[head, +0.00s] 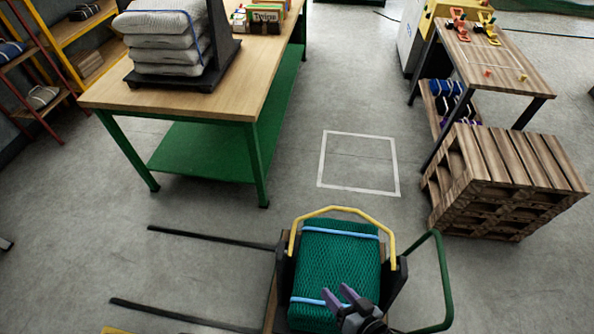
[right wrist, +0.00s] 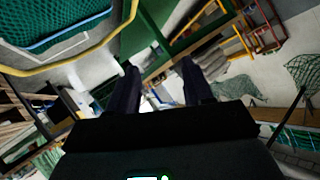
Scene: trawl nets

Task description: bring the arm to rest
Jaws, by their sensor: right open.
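My right gripper (head: 338,295) is at the bottom of the head view, with its two purple-grey fingers spread apart and nothing between them. It appears over the near end of a folded green net bundle (head: 336,262) with light blue bands; the height between them is hard to tell. In the right wrist view the same gripper (right wrist: 160,68) shows two dark, parted fingers with an empty gap. The green net (right wrist: 60,22) shows at the upper left there, apart from the fingers. My left gripper is not in view.
A yellow rail (head: 293,238) and a green tube handle (head: 443,275) border the net. A table (head: 240,85) with stacked grey nets (head: 165,45) stands at the upper left. Pallets (head: 500,180) stand at the right. Floor around the white square (head: 320,160) is clear.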

